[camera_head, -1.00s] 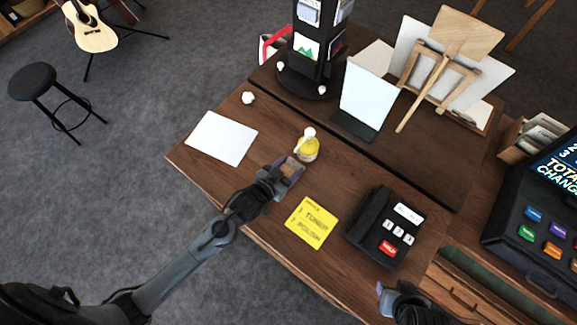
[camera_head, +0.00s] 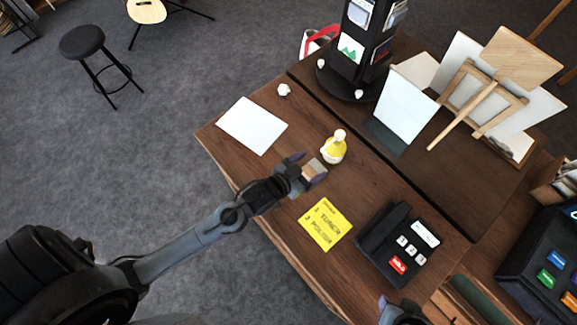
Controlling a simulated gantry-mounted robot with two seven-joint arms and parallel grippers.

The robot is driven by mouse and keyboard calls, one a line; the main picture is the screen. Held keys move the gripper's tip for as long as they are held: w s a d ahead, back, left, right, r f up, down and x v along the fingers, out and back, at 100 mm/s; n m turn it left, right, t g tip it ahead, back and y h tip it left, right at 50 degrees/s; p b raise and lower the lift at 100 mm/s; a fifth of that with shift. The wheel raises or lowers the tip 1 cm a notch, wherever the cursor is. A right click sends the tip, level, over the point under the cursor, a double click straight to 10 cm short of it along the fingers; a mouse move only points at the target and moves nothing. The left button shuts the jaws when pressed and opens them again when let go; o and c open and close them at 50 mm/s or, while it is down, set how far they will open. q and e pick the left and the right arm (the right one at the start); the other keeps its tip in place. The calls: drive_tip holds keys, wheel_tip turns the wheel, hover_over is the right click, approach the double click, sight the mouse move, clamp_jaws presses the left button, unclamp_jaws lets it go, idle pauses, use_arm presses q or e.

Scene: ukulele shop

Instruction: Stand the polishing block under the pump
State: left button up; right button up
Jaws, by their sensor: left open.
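The pump bottle (camera_head: 334,150) is yellow with a white pump head and stands upright on the wooden desk. The polishing block (camera_head: 314,168) is a small tan block just in front of and left of the bottle, below its pump head in the picture. My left gripper (camera_head: 308,170) is open, with its purple-tipped fingers on either side of the block. The fingers hide part of the block, and I cannot tell whether they touch it. My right gripper (camera_head: 391,305) shows only partly at the bottom edge, and its jaws are unclear.
A white sheet (camera_head: 252,125) and a small white knob (camera_head: 284,89) lie left of the bottle. A dark display rack (camera_head: 352,70) and an easel (camera_head: 468,98) stand behind.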

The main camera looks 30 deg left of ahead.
drive_tip(key=shift+s+f+b, duration=0.1)
drive_tip(key=shift+f+b, duration=0.5)
drive_tip(key=shift+f, duration=0.15)
use_arm(q)
drive_tip(key=s+a+g, duration=0.1)
drive_tip(key=s, duration=0.3)
drive_tip(key=s+a+g+y, duration=0.1)
drive_tip(key=s+a+g, duration=0.1)
drive_tip(key=s, duration=0.2)
drive_tip(key=s+a+r+g+y, duration=0.1)
drive_tip(key=s, duration=0.3)
drive_tip(key=shift+s+a+r+n+g, duration=0.1)
drive_tip(key=shift+s+a+n+g, duration=0.2)
drive_tip(key=shift+a+n, duration=0.1)
drive_tip(key=s+a+g+y, duration=0.1)
drive_tip(key=s+a+g, duration=0.1)
drive_tip(key=s+g, duration=0.3)
drive_tip(key=shift+s+f, duration=0.45)
drive_tip(key=shift+s, duration=0.7)
wheel_tip(320, 180, up, 7)
drive_tip(key=p, duration=0.7)
use_arm(e)
wheel_tip(320, 180, up, 7)
